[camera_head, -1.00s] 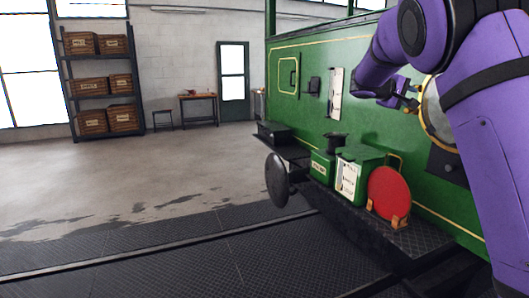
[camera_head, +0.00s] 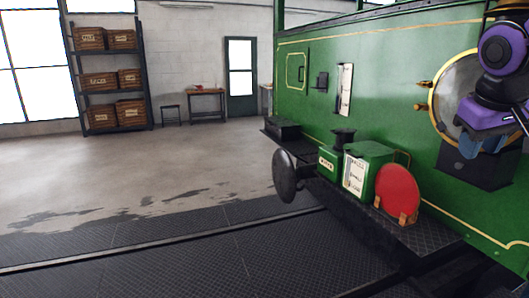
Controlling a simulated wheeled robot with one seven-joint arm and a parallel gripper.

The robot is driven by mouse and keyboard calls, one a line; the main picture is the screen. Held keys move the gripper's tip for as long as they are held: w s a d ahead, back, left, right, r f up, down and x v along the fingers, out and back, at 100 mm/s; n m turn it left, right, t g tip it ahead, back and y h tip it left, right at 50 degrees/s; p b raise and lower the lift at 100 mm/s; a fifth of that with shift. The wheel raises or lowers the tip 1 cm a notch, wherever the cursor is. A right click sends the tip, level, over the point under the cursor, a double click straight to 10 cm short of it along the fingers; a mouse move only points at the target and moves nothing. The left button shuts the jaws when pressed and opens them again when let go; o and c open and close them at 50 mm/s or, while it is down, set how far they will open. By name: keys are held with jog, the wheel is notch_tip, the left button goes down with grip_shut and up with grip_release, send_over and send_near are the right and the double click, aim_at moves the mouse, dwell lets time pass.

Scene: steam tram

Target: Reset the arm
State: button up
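My purple and black arm is folded at the right edge, in front of the round brass-rimmed glass (camera_head: 449,88) on the green tram wall (camera_head: 390,100). My gripper (camera_head: 488,118) seems to be the purple and dark end there, seen small and partly cut off by the frame. Its fingers cannot be made out, so whether it is open or shut is unclear. I see nothing held in it.
A shelf with crates (camera_head: 117,79) stands far left. The floor (camera_head: 150,170) is clear.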

jog(key=s+a+f+y, duration=0.1)
jog(key=s+a, duration=0.1)
jog(key=s, duration=0.2)
jog(key=s+a+f+y, duration=0.1)
jog(key=s+a+f, duration=0.1)
jog(key=s, duration=0.3)
jog(key=s+a+f+t, duration=0.1)
jog(key=s+a+f, duration=0.1)
jog(key=s+a, duration=0.2)
jog(key=shift+s+a+y, duration=0.2)
jog(key=shift+s+y, duration=0.2)
jog(key=shift+s, duration=0.05)
